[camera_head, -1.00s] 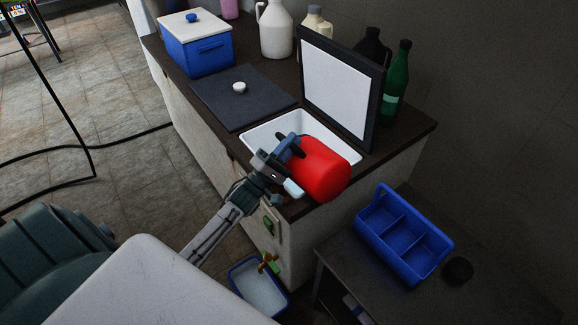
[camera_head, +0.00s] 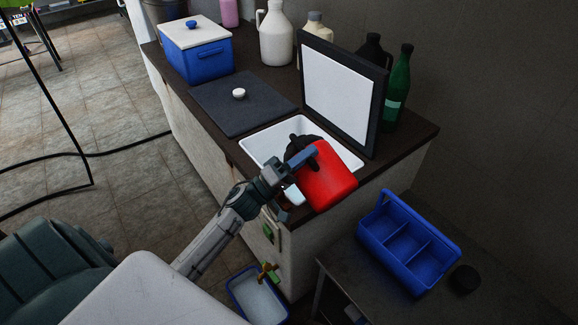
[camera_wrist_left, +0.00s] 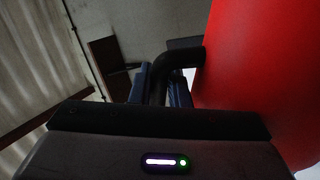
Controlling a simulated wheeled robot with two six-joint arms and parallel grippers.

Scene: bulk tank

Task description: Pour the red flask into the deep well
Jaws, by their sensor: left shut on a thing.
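The red flask (camera_head: 330,180) is a red container with a dark neck and a handle. My left gripper (camera_head: 303,160) is shut on its dark handle and holds it over the front part of the deep well (camera_head: 266,143), a white sink set in the counter. The flask is tilted, with its dark neck end toward the upper left over the well. In the left wrist view the red flask (camera_wrist_left: 255,80) fills the right side and its black handle (camera_wrist_left: 165,75) runs between the fingers. Whether liquid is flowing cannot be seen. My right gripper is not in view.
A framed white panel (camera_head: 335,88) stands upright behind the well. A dark mat (camera_head: 240,105) with a small white cap lies to the left. A green bottle (camera_head: 397,90) stands at the back right. A blue divided caddy (camera_head: 408,243) sits on a lower table at the right.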

